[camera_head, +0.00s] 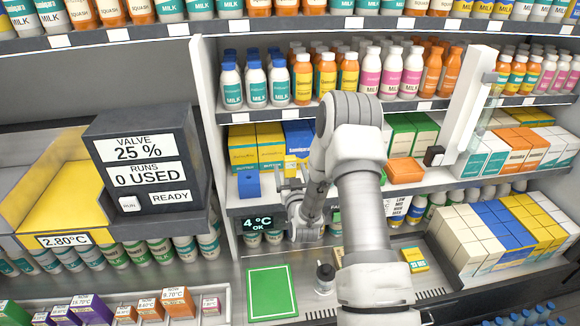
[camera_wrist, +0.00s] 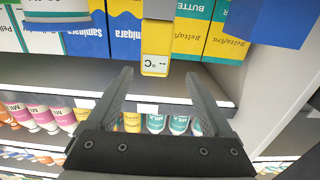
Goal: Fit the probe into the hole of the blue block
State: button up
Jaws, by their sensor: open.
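The blue block (camera_head: 248,184) stands on the middle shelf, left of my gripper (camera_head: 287,181) in the head view. In the wrist view, a blue surface that looks like this block (camera_wrist: 285,22) fills the upper right corner. A yellow-and-white piece with a small "°C" display, which looks like the probe (camera_wrist: 156,63), shows between and beyond the fingertips of my gripper (camera_wrist: 158,74). My fingers are apart, one on either side of it in the picture, and hold nothing. I cannot make out the probe in the head view. The block's hole is not visible.
Yellow and blue cartons (camera_head: 257,146) stand behind the block. Shelves of bottles (camera_head: 280,82) lie above. A "4 °C OK" display (camera_head: 258,223) sits on the shelf front. A green mat (camera_head: 271,292) and a small dark-topped bottle (camera_head: 325,278) are below. A control box (camera_head: 146,163) stands left.

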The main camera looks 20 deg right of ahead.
aim_at(291, 162)
jog(key=w, duration=0.1)
jog(key=w+d, duration=0.1)
jog(key=w+p, duration=0.1)
jog(key=w, duration=0.1)
jog(key=shift+w+d+r, duration=0.1)
jog(key=shift+d+r, duration=0.15)
jog(key=shift+d, duration=0.05)
jog(key=shift+w+d, duration=0.1)
jog(key=shift+w, duration=0.4)
grip_shut()
notch_tip(291, 162, up, 9)
jog(key=shift+r, duration=0.1)
jog(key=shift+r+b, duration=0.2)
jog(key=shift+b, duration=0.1)
jog(key=w+a+r+b, duration=0.1)
jog(key=a+b, duration=0.1)
jog(key=a, duration=0.4)
jog(key=w+a+r+b, duration=0.1)
jog(key=a+r+b, duration=0.1)
jog(key=a, duration=0.5)
jog(key=shift+w+a+r, duration=0.15)
jog(key=shift+w+r, duration=0.05)
jog(key=shift+w, duration=0.1)
